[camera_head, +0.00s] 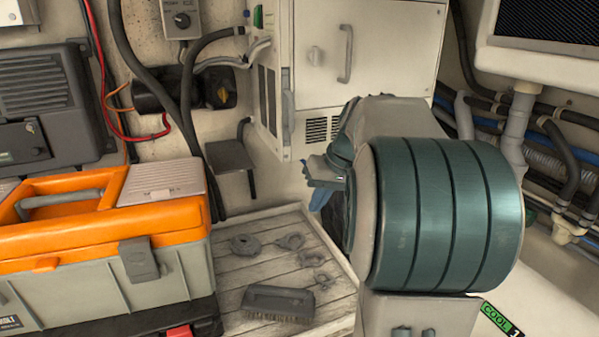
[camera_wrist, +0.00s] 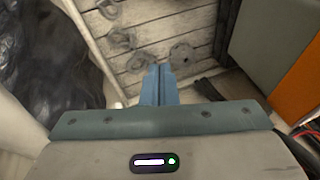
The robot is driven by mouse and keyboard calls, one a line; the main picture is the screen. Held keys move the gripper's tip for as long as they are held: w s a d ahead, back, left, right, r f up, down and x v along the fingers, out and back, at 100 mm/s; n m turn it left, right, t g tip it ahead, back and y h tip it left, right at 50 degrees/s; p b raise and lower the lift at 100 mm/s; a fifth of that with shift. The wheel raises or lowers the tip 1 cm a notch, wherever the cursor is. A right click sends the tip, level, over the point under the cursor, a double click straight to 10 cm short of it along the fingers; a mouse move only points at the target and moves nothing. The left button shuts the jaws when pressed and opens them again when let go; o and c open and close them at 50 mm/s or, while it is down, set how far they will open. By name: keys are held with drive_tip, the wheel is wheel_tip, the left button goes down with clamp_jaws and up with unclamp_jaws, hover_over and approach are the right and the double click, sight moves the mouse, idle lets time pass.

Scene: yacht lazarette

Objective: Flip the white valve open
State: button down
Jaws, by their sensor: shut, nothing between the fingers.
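I cannot pick out a white valve with certainty in either view. A pale pipe fitting (camera_head: 566,230) sits low at the far right in the head view, beside dark and blue hoses; I cannot tell whether it is the valve. My gripper (camera_wrist: 160,84) points down over the slatted floor in the wrist view, its two blue fingers together and empty. In the head view only part of its blue fingers shows, left of my large arm joint, which hides much of the right middle. My gripper touches nothing that I can see.
An orange and grey toolbox (camera_head: 72,255) stands at the left. A brush (camera_head: 279,303) and several grey round parts lie on the wooden slatted floor (camera_head: 232,275). A white cabinet (camera_head: 375,50) stands behind my arm. A white pipe (camera_head: 515,125) runs down at the right.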

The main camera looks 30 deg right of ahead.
drive_tip(key=w+d+r+t+y+p, duration=0.1)
drive_tip(key=d+r, duration=0.1)
drive_tip(key=d, duration=0.7)
drive_tip(key=w+d+r+t+p, duration=0.1)
drive_tip(key=w+d+r+t, duration=0.15)
drive_tip(key=d, duration=0.75)
drive_tip(key=w+a+f+p, duration=0.2)
drive_tip(key=w+a+f, duration=0.3)
drive_tip(key=a+f, duration=0.2)
drive_tip(key=shift+a+f+g+p, duration=0.25)
drive_tip(key=shift+a+g+p, duration=0.1)
drive_tip(key=shift+p, duration=0.05)
drive_tip(key=shift+w, duration=0.1)
